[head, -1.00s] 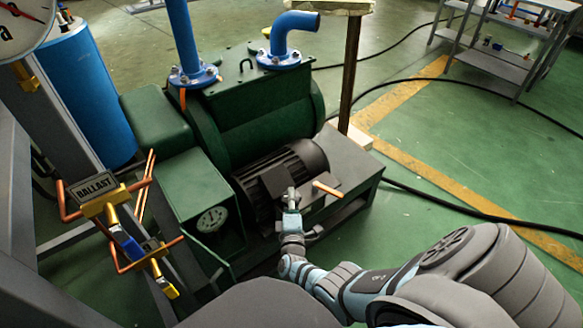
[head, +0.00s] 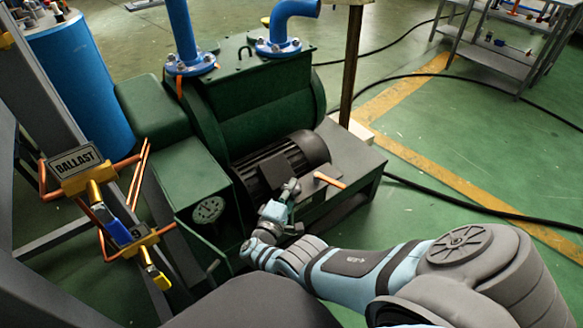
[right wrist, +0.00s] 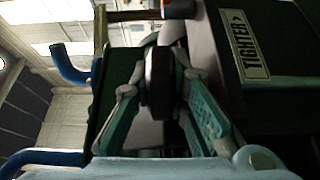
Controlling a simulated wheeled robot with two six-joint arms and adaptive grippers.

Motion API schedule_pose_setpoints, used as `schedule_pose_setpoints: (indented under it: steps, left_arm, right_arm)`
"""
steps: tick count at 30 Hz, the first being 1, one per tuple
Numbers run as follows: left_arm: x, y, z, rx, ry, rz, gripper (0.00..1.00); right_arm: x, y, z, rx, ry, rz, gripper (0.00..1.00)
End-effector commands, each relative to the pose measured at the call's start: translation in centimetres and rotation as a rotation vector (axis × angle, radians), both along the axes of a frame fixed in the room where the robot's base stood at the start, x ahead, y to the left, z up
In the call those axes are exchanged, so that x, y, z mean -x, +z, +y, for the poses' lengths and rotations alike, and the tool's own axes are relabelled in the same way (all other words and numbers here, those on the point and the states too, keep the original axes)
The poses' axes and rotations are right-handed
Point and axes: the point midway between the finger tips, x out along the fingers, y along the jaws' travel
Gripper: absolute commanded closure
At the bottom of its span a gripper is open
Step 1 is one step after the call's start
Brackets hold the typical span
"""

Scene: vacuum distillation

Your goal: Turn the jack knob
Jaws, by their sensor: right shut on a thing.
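The jack knob, a dark round disc (right wrist: 158,82), sits between the two teal fingers in the right wrist view. A "TIGHTER" label (right wrist: 246,48) is on the dark panel to its right. My right gripper (right wrist: 163,92) is shut on the knob, with one finger on each side. In the head view my right gripper (head: 289,190) is at the near side of the motor (head: 290,155) of the green pump. The knob cannot be made out there. My left gripper is not in view.
The green pump (head: 255,105) with blue pipes fills the middle. An orange rod (head: 328,180) sticks out just right of my gripper. The "BALLAST" valve pipework (head: 75,165) stands at the left. Cables (head: 450,207) and open green floor lie to the right.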

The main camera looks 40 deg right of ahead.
Motion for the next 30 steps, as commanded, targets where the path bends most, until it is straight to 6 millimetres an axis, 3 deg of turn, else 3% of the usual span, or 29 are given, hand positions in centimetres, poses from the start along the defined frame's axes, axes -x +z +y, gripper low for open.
schedule_pose_setpoints:
  steps: [5,6,7,23,26,30]
  left_arm:
    - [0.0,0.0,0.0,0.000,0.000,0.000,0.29]
    - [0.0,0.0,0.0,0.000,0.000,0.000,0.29]
    - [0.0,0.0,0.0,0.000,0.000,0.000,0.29]
    - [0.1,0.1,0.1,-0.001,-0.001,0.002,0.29]
    - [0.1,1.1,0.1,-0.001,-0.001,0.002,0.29]
    - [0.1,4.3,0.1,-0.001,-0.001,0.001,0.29]
  right_arm:
    - [-0.1,0.1,0.0,0.000,0.003,-0.002,1.00]
    - [-0.1,0.1,0.0,0.000,0.003,-0.002,0.82]
    - [-0.1,0.1,0.0,0.000,0.003,-0.002,0.77]
    - [0.0,0.1,0.0,0.001,0.007,0.000,0.77]
    - [0.1,0.3,-0.1,0.002,0.048,-0.001,0.77]
    - [0.3,0.9,-0.3,0.004,0.246,0.003,0.77]
